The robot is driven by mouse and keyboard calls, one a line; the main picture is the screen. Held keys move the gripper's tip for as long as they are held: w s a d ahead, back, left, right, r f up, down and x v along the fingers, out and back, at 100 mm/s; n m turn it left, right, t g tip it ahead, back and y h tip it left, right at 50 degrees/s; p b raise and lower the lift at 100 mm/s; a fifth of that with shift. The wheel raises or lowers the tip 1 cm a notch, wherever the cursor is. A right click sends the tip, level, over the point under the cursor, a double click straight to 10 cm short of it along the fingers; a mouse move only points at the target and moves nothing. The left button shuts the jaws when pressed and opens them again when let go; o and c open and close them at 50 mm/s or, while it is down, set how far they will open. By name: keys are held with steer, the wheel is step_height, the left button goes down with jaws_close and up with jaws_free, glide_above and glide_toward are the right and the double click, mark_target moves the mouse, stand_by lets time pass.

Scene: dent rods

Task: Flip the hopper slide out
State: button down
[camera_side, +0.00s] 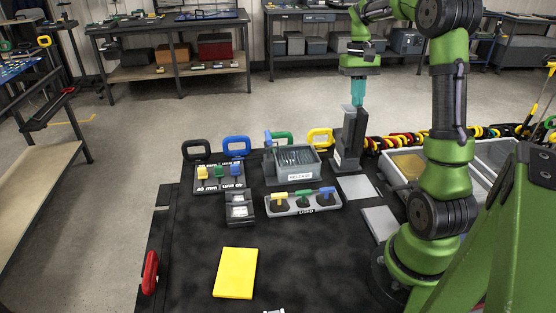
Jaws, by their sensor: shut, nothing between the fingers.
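My gripper (357,100), with teal fingers, points down at the top of a tall dark upright stand (348,145) at the back of the black work mat. The fingers are shut with nothing between them. They overlap the stand's top in this view, so I cannot tell whether they touch it. A grey bin labelled RELEASE (298,175) stands just left of the stand and holds several thin rods (292,157). A small blue handle (268,138) rises at the bin's left back corner. I cannot tell which part is the hopper slide.
A rack with coloured blocks (220,185) and a grey tray of yellow, blue and green T-handles (304,210) stand on the mat (185,260). A yellow pad (236,272) lies in front. The mat's front middle is clear.

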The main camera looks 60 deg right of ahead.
mark_target(363, 113)
steer(key=shift+s+a, duration=0.1)
steer(key=s+a, duration=0.5)
steer(key=shift+s+a, duration=0.15)
steer(key=shift+f, duration=0.1)
stand_by(0.3)
steer(key=w+d+r, duration=0.2)
steer(key=shift+w+d, duration=0.35)
step_height(363, 113, up, 10)
steer(key=w+d, duration=0.1)
steer(key=shift+w+d, duration=0.15)
